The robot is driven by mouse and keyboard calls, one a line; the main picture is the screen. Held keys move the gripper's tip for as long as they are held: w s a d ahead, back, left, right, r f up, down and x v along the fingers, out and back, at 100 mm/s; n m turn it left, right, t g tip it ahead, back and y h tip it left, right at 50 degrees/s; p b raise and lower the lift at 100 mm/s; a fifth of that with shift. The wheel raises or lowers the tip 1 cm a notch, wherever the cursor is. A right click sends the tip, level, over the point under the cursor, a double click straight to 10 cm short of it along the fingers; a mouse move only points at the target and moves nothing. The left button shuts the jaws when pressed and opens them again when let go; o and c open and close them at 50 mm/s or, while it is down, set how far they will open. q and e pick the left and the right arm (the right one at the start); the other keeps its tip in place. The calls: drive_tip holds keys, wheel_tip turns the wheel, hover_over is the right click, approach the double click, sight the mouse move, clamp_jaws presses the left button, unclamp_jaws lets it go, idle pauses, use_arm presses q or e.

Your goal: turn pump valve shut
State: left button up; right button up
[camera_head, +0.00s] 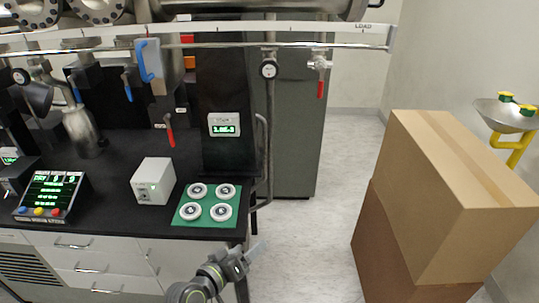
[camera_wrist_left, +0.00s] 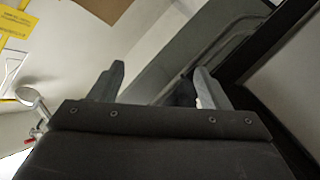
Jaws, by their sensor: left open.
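Several valve levers show in the head view; I cannot tell which belongs to the pump. A red lever (camera_head: 170,131) hangs above the bench. Another red lever (camera_head: 320,89) hangs down from a metal valve (camera_head: 319,65) at the right end of the rail. A large blue handle (camera_head: 146,60) and a small blue lever (camera_head: 127,88) are further left. My left gripper (camera_head: 246,257) is low, beyond the bench's front right corner, apart from every lever. In the left wrist view its fingers (camera_wrist_left: 158,86) stand apart with nothing between them. My right gripper is out of view.
The black bench (camera_head: 110,205) holds a white box (camera_head: 154,181), a green mat (camera_head: 183,216) with several round pieces, and a control panel (camera_head: 50,195). A green-grey cabinet (camera_head: 295,140) stands behind. Stacked cardboard boxes (camera_head: 450,200) stand right. Open floor (camera_head: 310,240) lies between.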

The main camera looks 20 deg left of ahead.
sight(269, 72)
use_arm(q)
drive_tip(key=w+a+r+n+t+y, duration=0.25)
drive_tip(key=r+n+y, duration=0.25)
drive_tip(key=r+n, duration=0.55)
drive_tip(key=w+a+r+n+t+y, duration=0.1)
drive_tip(key=w+r+n+t+y, duration=0.15)
drive_tip(key=r+n+y, duration=0.55)
drive_tip(key=w+a+r+n+t+y, duration=0.2)
drive_tip(key=w+r+n+y, duration=0.1)
drive_tip(key=r+n, duration=0.95)
drive_tip(key=w+d+r+n+g+h+p, duration=0.1)
drive_tip(key=w+d+r+n+g+h, duration=0.3)
drive_tip(key=w+d+n+h, duration=0.25)
drive_tip(key=shift+m, duration=0.35)
drive_tip(key=p+x, duration=0.4)
drive_tip(key=x, duration=1)
drive_tip(key=shift+w+d+r, duration=0.1)
drive_tip(key=shift+d, duration=0.05)
drive_tip(key=shift+x, duration=1.05)
